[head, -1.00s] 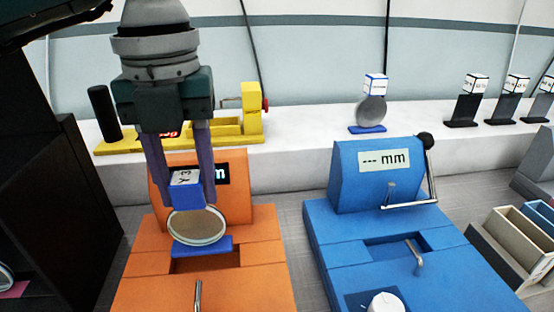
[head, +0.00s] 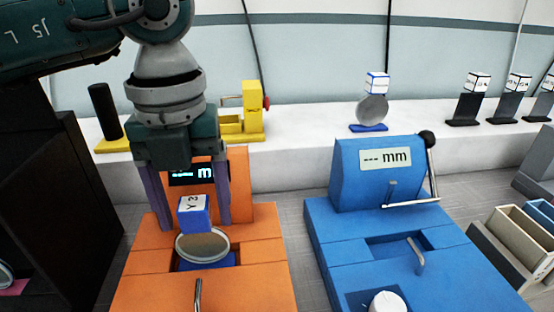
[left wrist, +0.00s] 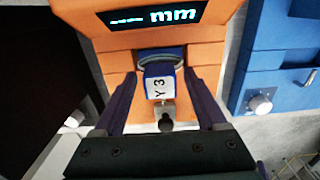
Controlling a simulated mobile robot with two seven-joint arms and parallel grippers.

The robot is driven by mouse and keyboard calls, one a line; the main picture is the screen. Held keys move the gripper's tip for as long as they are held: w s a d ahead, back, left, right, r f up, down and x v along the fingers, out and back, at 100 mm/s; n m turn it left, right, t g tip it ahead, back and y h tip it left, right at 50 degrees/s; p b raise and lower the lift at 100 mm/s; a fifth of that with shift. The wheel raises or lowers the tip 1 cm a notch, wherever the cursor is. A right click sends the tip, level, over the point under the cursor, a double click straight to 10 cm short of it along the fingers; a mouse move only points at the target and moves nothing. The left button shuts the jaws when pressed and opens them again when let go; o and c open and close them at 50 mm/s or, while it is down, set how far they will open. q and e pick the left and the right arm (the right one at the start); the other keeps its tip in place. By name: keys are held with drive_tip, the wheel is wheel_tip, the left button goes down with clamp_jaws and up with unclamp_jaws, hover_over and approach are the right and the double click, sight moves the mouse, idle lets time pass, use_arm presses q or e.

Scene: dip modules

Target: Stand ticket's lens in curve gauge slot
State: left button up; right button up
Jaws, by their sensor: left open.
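The lens (head: 203,246) is a round disc in a metal rim with a blue block labelled "Y 3" (head: 194,212) on top and a blue foot below. It stands at the recessed slot of the orange gauge (head: 264,285), whose display shows dashes and "mm". The block also shows in the left wrist view (left wrist: 159,84). My left gripper (head: 188,222) is open, its purple fingers on either side of the block with gaps visible in the left wrist view. How fully the foot sits in the slot is partly hidden. My right gripper is not in view.
A blue gauge (head: 470,285) with an empty slot and a side lever stands to the right. A yellow device (head: 252,110), another blue-footed lens (head: 371,108) and several black stands are on the white shelf. Trays (head: 510,240) lie at right; a black cabinet (head: 60,200) stands at left.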

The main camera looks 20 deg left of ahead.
use_arm(q)
drive_tip(key=shift+r, duration=0.1)
drive_tip(key=shift+r, duration=0.3)
wheel_tip(320, 180, up, 12)
drive_tip(key=shift+f, duration=0.2)
